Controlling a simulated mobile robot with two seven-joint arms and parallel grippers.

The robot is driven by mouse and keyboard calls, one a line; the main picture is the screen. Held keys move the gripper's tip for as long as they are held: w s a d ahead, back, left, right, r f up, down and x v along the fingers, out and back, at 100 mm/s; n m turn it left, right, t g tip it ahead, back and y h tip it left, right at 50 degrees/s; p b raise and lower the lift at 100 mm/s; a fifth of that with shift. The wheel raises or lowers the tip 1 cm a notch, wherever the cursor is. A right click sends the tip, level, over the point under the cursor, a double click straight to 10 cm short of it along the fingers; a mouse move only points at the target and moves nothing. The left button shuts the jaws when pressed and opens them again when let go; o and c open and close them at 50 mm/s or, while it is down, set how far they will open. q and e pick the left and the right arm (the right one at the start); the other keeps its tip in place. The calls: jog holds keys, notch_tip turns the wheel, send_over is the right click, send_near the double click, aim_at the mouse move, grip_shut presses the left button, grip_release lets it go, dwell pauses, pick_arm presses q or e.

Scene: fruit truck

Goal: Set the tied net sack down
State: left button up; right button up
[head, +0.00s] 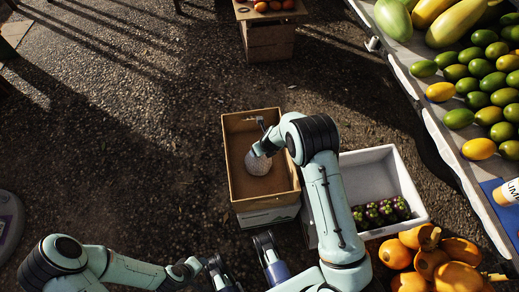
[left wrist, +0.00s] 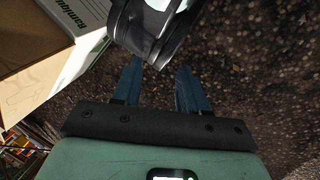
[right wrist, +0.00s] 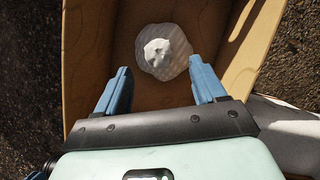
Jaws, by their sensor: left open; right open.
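The tied net sack (right wrist: 163,50) is a pale, see-through round bundle with a white middle. It sits inside the open cardboard box (head: 240,204); in the head view the sack (head: 258,164) is partly hidden by my right arm. My right gripper (right wrist: 163,82) is over the box, its blue fingers apart and empty, with the sack just beyond the fingertips. My left gripper (left wrist: 157,72) is low beside the box, open with nothing between its fingers. A dark grey part of my own body shows just ahead of its fingertips.
A white crate (head: 411,180) with several dark eggplants stands right of the box. Orange squash (head: 433,262) lie at the lower right. A fruit stall (head: 428,118) runs along the right. A small crate (head: 268,40) stands at the back. The ground left of the box is clear.

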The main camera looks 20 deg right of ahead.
pick_arm(q)
jog(key=s+r, duration=0.1)
jog(key=s+d+r+g+p, duration=0.1)
jog(key=shift+s+d, duration=0.1)
jog(key=shift+s, duration=0.2)
pick_arm(e)
jog(key=v, duration=0.5)
